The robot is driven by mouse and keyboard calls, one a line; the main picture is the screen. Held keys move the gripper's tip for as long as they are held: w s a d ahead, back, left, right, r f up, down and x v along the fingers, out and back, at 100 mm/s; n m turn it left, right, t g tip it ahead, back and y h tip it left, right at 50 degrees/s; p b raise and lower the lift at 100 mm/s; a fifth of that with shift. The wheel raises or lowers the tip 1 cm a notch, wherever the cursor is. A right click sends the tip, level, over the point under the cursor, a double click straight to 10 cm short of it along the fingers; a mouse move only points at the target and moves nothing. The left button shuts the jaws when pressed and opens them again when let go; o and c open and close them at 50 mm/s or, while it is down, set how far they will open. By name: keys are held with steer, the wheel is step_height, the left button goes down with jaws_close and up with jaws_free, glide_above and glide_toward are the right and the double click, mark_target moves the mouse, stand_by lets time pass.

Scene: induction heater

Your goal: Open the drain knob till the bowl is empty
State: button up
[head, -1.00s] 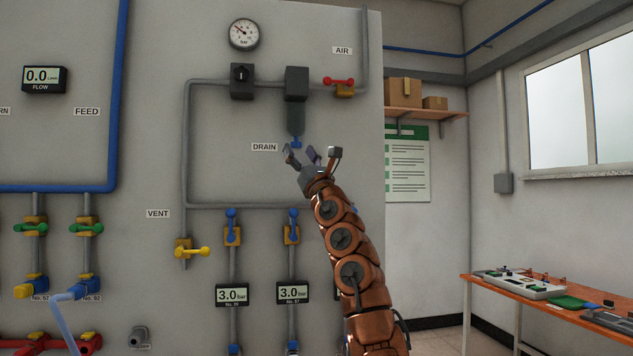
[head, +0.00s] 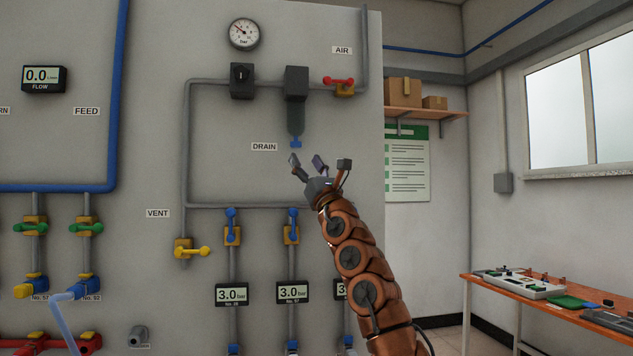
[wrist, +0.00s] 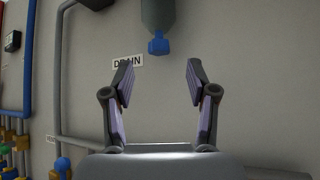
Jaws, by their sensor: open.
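The blue drain knob (head: 296,143) sits at the bottom of the grey-green filter bowl (head: 296,119), under a black housing, right of the DRAIN label (head: 264,147). In the wrist view the knob (wrist: 158,45) shows beyond and between the open fingers, with the bowl (wrist: 158,14) above it. My gripper (head: 307,162) is open and empty, a little below the knob and apart from it; it also shows in the wrist view (wrist: 158,82). The bowl looks dark, and I cannot tell whether liquid is in it.
A grey pipe (head: 186,140) loops left of and below the bowl. Blue-handled valves (head: 292,228) stand on the lower pipes, near my arm. A red-handled AIR valve (head: 340,84) is at upper right.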

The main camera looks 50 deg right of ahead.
steer(key=shift+v, duration=2.95)
